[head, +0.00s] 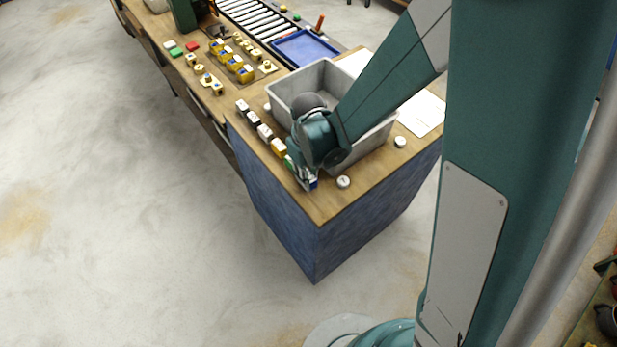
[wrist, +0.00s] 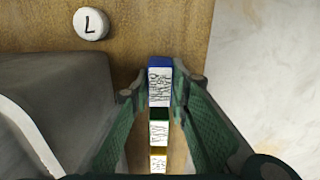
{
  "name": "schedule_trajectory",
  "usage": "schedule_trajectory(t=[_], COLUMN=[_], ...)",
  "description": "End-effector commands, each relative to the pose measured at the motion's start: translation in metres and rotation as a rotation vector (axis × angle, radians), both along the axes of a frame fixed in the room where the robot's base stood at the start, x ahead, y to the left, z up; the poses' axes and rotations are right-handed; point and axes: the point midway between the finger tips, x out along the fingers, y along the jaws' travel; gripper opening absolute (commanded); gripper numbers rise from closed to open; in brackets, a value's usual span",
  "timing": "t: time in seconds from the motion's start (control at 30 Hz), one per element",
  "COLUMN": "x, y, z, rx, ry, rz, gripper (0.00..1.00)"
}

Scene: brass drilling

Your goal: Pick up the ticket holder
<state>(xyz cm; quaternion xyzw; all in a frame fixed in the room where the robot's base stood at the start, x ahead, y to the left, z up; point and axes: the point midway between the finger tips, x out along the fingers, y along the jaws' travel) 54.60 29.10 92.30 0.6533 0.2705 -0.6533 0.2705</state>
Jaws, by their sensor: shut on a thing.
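A blue ticket holder with a scribbled white ticket (wrist: 160,88) stands between my fingertips in the wrist view. It shows in the head view as a small blue block (head: 313,184) at the table's front corner, partly hidden by my gripper. My gripper (head: 303,179) points down there, and its green fingers (wrist: 161,96) are shut on the blue holder from both sides. I cannot tell whether the holder touches the table. A green holder (wrist: 159,127) and a yellow holder (wrist: 158,163) stand in line with it, also bearing white tickets.
A grey bin (head: 290,76) stands close beside my gripper. White discs lie nearby, one marked L (wrist: 90,23) and another (head: 400,142) to the right. More blocks (head: 264,132) continue the row along the table edge. Beyond the edge is pale floor (wrist: 265,60).

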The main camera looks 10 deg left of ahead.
Motion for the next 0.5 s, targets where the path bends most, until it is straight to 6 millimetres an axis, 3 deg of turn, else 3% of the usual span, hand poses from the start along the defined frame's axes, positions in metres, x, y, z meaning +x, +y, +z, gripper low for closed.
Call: schedule_trajectory(t=[0.5], x=[-0.001], y=[0.0], z=[0.044], rx=[0.0], ry=[0.0], rz=[0.0], gripper=[0.06])
